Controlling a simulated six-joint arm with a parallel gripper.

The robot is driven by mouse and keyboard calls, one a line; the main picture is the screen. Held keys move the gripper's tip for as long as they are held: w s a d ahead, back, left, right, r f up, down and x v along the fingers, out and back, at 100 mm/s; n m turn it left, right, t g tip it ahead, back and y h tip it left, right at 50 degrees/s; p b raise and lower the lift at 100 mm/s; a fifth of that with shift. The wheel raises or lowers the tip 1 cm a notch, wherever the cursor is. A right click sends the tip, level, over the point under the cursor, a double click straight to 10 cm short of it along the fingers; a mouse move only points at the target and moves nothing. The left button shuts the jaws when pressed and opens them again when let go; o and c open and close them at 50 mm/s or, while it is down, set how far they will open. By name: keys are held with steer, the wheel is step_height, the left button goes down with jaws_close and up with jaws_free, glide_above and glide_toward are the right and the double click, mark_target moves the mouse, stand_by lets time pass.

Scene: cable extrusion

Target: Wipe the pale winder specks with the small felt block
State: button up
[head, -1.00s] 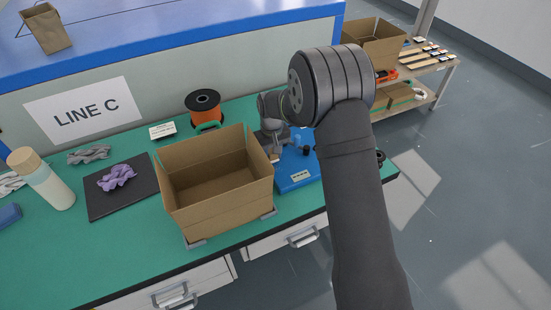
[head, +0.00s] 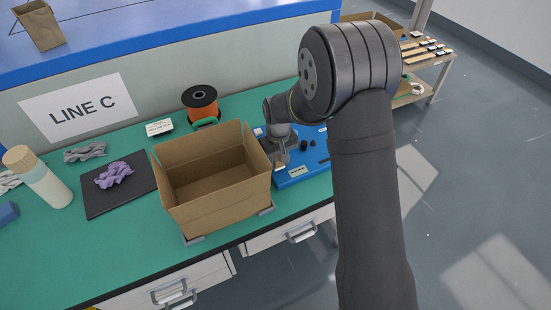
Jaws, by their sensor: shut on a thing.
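The winder appears as a blue base (head: 312,168) with black knobs, right of the open cardboard box. My gripper (head: 280,163) is over the left part of this base, beside the box's right wall. It is small in the view and partly lost against my wrist. It is shut on a small pale thing at its tip, seemingly the felt block (head: 280,168), whose outline is hard to make out. I cannot tell whether the block touches the base. Pale specks cannot be told apart at this size.
The open cardboard box (head: 215,205) stands close left of my gripper. An orange cable spool (head: 203,112) stands behind it. Green bench (head: 105,255) is clear in front.

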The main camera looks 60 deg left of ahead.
steer(key=shift+r, duration=3.5)
steer(key=w+d+f+m, duration=0.2)
steer(key=w+d+m, duration=0.1)
steer(key=w+d, duration=0.55)
steer(key=w+d+f+m, duration=0.1)
steer(key=w+d+m, duration=0.3)
steer(key=w, duration=0.7)
steer(key=w+d+f+m, duration=0.2)
steer(key=w+d, duration=0.6)
steer(key=w, duration=0.2)
steer(key=w+d+f+m, duration=0.1)
steer(key=w+d+m, duration=0.2)
steer(key=d, duration=0.8)
steer(key=w+d+f+m, duration=0.2)
steer(key=w+d+m, duration=0.1)
steer(key=d, duration=0.9)
steer(key=w+d+f+m, duration=0.2)
steer(key=w+d+m, duration=0.1)
steer(key=d, duration=0.9)
steer(key=shift+d, duration=0.25)
